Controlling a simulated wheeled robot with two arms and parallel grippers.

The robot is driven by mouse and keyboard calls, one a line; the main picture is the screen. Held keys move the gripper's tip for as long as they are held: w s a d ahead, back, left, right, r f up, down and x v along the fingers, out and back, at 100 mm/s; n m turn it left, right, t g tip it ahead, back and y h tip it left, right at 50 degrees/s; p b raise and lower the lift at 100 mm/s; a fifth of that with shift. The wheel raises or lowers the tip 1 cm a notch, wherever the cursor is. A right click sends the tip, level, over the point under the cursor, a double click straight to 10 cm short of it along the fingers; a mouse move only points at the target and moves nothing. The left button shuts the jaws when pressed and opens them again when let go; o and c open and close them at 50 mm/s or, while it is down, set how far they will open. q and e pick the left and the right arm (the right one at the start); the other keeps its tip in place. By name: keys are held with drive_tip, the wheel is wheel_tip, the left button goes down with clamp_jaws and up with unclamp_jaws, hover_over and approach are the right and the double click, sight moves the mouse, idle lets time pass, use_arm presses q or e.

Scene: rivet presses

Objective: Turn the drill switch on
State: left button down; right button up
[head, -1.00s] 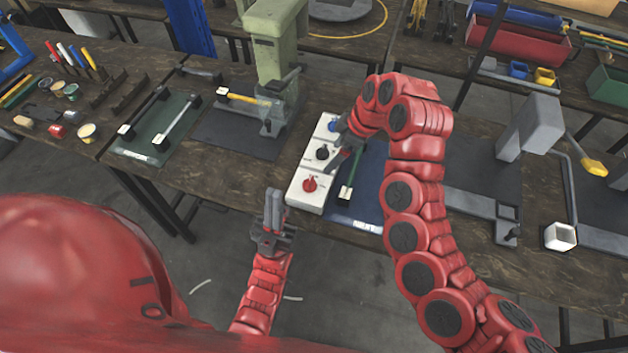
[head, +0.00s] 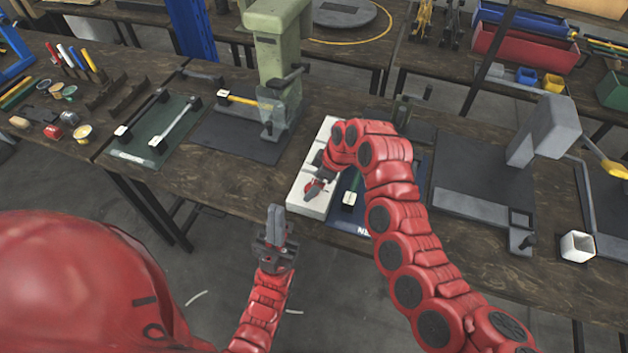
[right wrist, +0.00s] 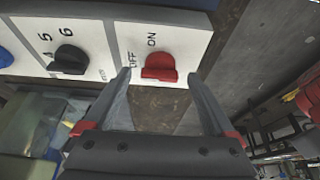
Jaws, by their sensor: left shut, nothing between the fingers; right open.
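The drill switch is a red knob on a white control box (head: 325,135). In the right wrist view the red knob (right wrist: 160,66) has OFF printed beside its left side and ON above it. Its grip bar lies roughly level in that picture. My right gripper (right wrist: 160,78) is open, one finger on each side of the knob's near edge; I cannot tell whether they touch it. In the head view my right gripper (head: 317,187) is over the knob and partly hides it. My left gripper (head: 277,212) is shut and empty, in front of the table edge.
A black numbered knob (right wrist: 70,58) and a blue knob (right wrist: 5,57) sit on the same box. A blue mat (head: 345,220) lies right of it. A green press (head: 275,45) stands to the left, a grey press (head: 540,130) to the right.

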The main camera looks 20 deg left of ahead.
drive_tip(key=shift+a+f, duration=0.2)
drive_tip(key=shift+f, duration=0.2)
drive_tip(key=c, duration=1.4)
